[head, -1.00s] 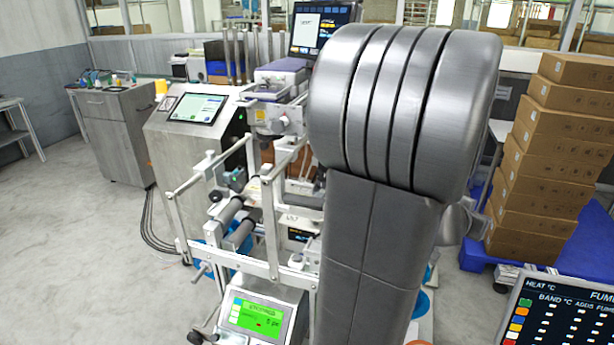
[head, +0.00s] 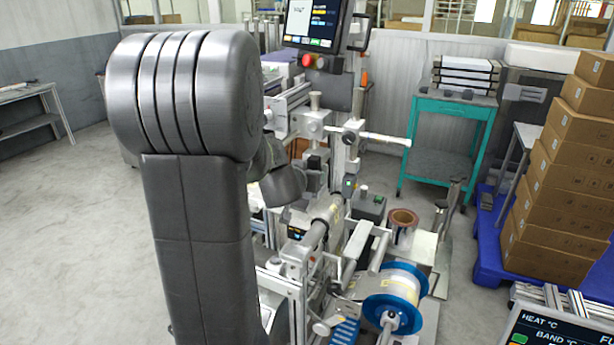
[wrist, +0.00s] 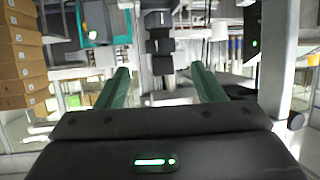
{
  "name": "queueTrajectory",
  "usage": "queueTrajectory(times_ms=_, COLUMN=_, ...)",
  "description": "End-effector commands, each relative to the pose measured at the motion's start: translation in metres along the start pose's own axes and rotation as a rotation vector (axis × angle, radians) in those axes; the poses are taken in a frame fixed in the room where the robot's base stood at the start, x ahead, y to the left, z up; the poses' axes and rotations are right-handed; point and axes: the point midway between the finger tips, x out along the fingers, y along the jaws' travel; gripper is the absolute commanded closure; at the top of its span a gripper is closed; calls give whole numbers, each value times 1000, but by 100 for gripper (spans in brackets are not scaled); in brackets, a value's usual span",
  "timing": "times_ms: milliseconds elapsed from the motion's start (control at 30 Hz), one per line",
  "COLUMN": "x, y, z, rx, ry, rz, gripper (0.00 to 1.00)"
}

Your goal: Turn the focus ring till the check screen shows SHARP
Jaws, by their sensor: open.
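In the wrist view, my gripper (wrist: 161,72) shows two green fingers spread apart with nothing between them. A black stepped part (wrist: 159,45), possibly the lens with the focus ring, stands beyond the fingertips, roughly in line with the gap and apart from them. I cannot tell which band of it is the ring. In the head view, a dark monitor (head: 314,22) stands at the top of the machine. It may be the check screen; its small text is unreadable and I cannot make out SHARP. My arm hides part of the machine, and my fingers are not visible there.
The machine's rollers (head: 322,222), a blue-flanged reel (head: 393,312) and a brown roll (head: 403,226) stand right of my arm. A teal cart (head: 445,112) and stacked cartons (head: 560,165) stand behind on the right. Open floor (head: 70,240) lies on the left.

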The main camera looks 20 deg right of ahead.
Motion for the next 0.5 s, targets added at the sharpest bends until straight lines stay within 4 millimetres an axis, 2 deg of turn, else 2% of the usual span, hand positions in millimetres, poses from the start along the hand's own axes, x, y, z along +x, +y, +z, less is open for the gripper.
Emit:
queueTrajectory(times_ms=33, x=13, y=1, z=3, rx=2, ry=-1, rz=2, gripper=38)
queueTrajectory(times_ms=200, x=43, y=0, z=2, rx=0, ry=0, rz=1, gripper=38)
queueTrajectory(times_ms=333, x=59, y=0, z=1, rx=1, ry=-1, rz=1, gripper=38)
queueTrajectory(times_ms=500, x=70, y=0, z=0, rx=0, ry=0, rz=1, gripper=38)
